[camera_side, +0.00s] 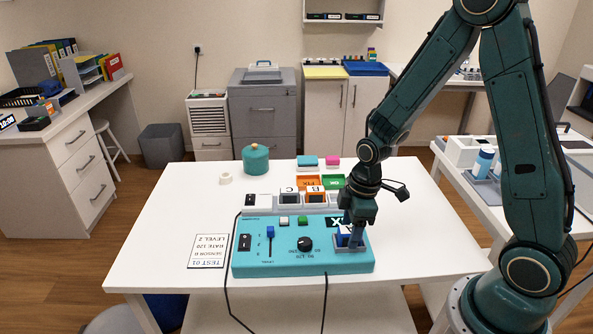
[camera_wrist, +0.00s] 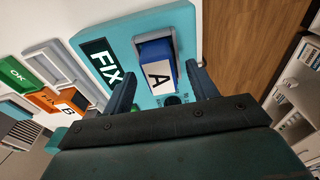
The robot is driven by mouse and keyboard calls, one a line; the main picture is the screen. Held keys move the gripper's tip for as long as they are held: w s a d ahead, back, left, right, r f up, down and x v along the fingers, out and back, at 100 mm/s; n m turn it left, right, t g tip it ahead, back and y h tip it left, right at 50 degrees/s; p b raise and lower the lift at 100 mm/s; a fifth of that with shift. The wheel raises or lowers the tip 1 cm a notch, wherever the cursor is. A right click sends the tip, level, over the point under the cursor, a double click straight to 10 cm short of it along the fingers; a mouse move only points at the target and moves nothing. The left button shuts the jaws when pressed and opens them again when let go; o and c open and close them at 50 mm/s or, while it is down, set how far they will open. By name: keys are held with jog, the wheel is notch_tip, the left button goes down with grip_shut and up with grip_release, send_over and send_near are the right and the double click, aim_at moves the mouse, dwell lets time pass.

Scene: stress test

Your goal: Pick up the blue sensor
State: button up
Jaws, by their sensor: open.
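The blue sensor (camera_side: 343,240) sits in a grey holder at the right front corner of the teal test panel (camera_side: 300,262). In the wrist view the sensor (camera_wrist: 154,52) shows a blue body and a white face marked "A", beside a dark "FIX" label. My gripper (camera_side: 352,230) points down right over the sensor and hides part of it in the side view. In the wrist view my open gripper (camera_wrist: 160,72) has one dark finger on each side of the sensor. A gap shows on both sides, and I cannot tell whether either finger touches it.
The panel carries a blue slider (camera_side: 270,232) and a black knob (camera_side: 305,243). A teal canister (camera_side: 256,160) stands further back. The table's left side is mostly clear.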

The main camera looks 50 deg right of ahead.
jog(key=shift+f, duration=0.55)
jog(key=c, duration=1.2)
jog(key=shift+w+r, duration=0.1)
jog(key=shift+r, duration=0.05)
notch_tip(320, 180, up, 20)
dwell(0.8)
